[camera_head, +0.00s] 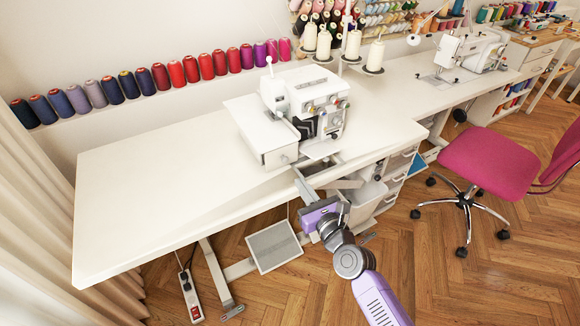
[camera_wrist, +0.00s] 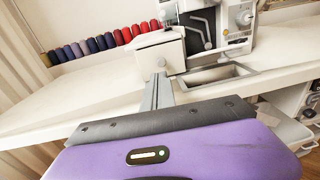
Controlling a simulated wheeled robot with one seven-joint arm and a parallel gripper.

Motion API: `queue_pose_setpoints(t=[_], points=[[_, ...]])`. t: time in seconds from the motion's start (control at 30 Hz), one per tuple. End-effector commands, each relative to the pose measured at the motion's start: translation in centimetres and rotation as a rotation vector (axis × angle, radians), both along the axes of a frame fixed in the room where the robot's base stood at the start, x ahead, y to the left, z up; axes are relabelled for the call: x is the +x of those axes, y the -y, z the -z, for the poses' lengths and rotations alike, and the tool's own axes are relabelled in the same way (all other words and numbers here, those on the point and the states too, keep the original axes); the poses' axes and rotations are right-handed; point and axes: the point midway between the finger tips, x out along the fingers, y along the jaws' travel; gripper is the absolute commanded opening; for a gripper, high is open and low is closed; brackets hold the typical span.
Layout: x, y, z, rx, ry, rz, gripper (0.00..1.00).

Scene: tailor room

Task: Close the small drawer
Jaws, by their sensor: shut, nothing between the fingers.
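My gripper (camera_head: 302,186) is at the front edge of the white table, below the white sewing machine. In the wrist view its grey fingers (camera_wrist: 159,84) are together and empty, pointing toward the white box-shaped front of the machine. A grey-rimmed opening (camera_wrist: 216,76) lies just right of the fingers at the table edge; I cannot tell surely whether it is the small drawer. White drawers (camera_head: 397,166) show in the cabinet under the table, right of my gripper. My arm and hand partly hide the area beneath the table edge.
The white sewing machine (camera_head: 302,106) stands on the long white table (camera_head: 165,185). A pink chair (camera_head: 490,162) stands at right. A pedal plate (camera_head: 274,246) and a power strip (camera_head: 190,296) are low under the table. The table's left part is clear.

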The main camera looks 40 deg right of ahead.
Motion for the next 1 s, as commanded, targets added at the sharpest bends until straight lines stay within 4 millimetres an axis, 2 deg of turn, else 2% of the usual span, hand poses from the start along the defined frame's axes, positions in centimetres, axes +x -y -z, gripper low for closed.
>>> queue_pose_setpoints(t=[0.03,0.2,0.43,0.6,1.0], points=[[1.1,0.4,0.0,0.000,0.003,0.000,0.00],[4.1,1.4,0.2,0.000,0.003,0.000,0.00],[6.9,2.6,0.4,0.000,0.002,0.002,0.00],[7.8,2.9,0.3,-0.001,0.000,0.001,0.00],[8.0,2.9,0.3,-0.001,0.000,0.001,0.00]])
